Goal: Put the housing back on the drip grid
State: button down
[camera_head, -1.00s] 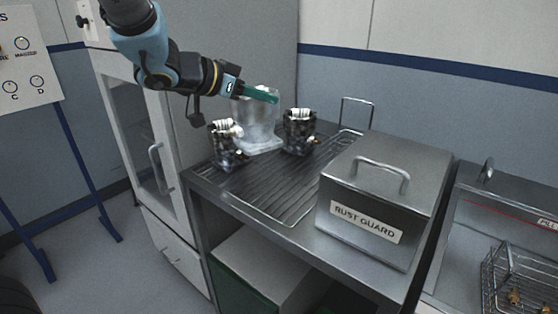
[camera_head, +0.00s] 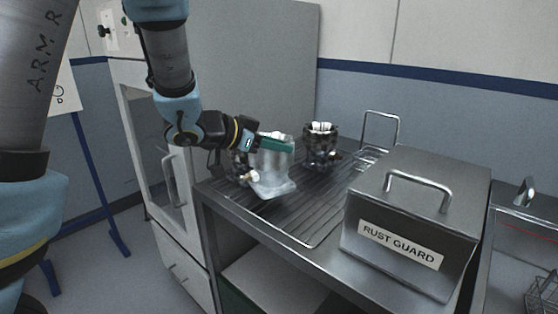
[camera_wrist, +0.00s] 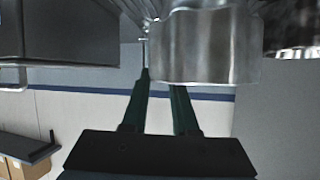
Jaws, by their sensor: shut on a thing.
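My gripper (camera_head: 285,145) is shut on the upper part of a pale, shiny housing (camera_head: 273,172) with a flat square base. The housing looks upright over the left part of the drip grid (camera_head: 312,222). I cannot tell whether its base touches the grid. In the wrist view, the gripper's green fingers (camera_wrist: 160,85) reach to the silvery cylinder of the housing (camera_wrist: 190,50). A dark housing (camera_head: 243,174) stands behind the pale one, mostly hidden. Another dark housing (camera_head: 320,148) stands upright on the back of the grid.
A steel box marked RUST GUARD (camera_head: 418,205) stands right of the grid. A wire handle (camera_head: 381,128) rises behind the grid, near the wall. A tall cabinet (camera_head: 150,150) is at the left. The front middle of the grid is clear. A sink with a wire basket (camera_head: 543,293) is far right.

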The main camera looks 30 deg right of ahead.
aim_at(271, 158)
jog(key=shift+f, duration=1.75)
jog(key=c, duration=0.7)
grip_release()
jog(key=shift+f, duration=0.1)
jog(key=shift+a, duration=0.1)
